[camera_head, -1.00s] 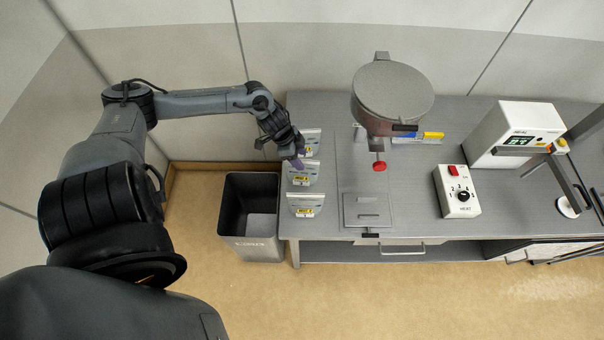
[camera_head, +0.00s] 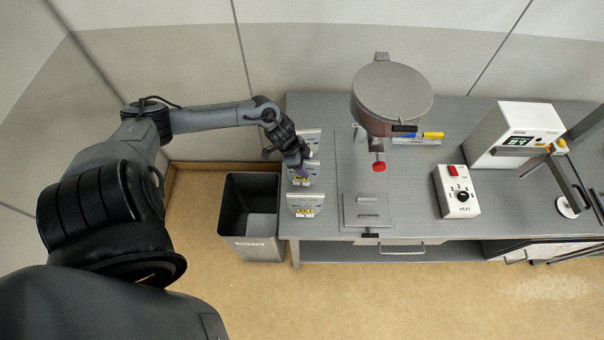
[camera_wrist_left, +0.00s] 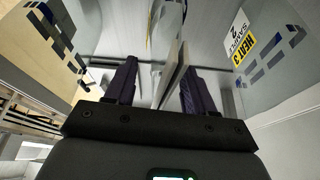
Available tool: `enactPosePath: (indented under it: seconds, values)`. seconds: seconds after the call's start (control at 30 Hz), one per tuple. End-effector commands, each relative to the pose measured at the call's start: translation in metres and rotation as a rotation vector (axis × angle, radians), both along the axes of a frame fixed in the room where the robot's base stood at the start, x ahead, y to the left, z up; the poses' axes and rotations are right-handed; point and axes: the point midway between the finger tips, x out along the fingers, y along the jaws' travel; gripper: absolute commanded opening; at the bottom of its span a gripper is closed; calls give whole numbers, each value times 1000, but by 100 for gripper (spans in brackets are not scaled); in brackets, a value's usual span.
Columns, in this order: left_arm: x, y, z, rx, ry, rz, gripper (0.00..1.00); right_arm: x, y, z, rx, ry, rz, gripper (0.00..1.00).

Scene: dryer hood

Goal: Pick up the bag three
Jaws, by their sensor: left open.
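Three pale grey bags with yellow labels stand in a column at the table's left edge: a back bag (camera_head: 312,137), a middle bag (camera_head: 299,181) and a front bag (camera_head: 306,204). My left gripper (camera_head: 305,170) is at the middle bag and partly covers it; the back bag is partly hidden too. In the left wrist view my left gripper (camera_wrist_left: 160,82) is open, with thin grey upright edges (camera_wrist_left: 172,75) between its fingers. A bag labelled "HEAT 3" (camera_wrist_left: 262,55) is to the right of the fingers. I cannot match it surely to the head view.
A dark bin (camera_head: 250,215) stands on the floor left of the table (camera_head: 420,180). A round lidded hood (camera_head: 392,95) with a red knob is right of the bags. A heat control box (camera_head: 457,191) and a white device (camera_head: 516,135) stand farther right.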

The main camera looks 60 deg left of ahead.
Motion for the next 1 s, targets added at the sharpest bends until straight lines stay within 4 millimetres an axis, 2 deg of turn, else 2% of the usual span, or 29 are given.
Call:
enactPosePath:
  seconds: [0.53,0.9,1.0]
  values:
    - [0,0,-3,0,0,0,54,0,-1,1,-3,1,2,43]
    - [0,0,-3,0,0,0,0,0,-2,1,-8,1,6,43]
    - [0,0,-3,0,0,0,0,0,-2,1,-8,1,6,43]
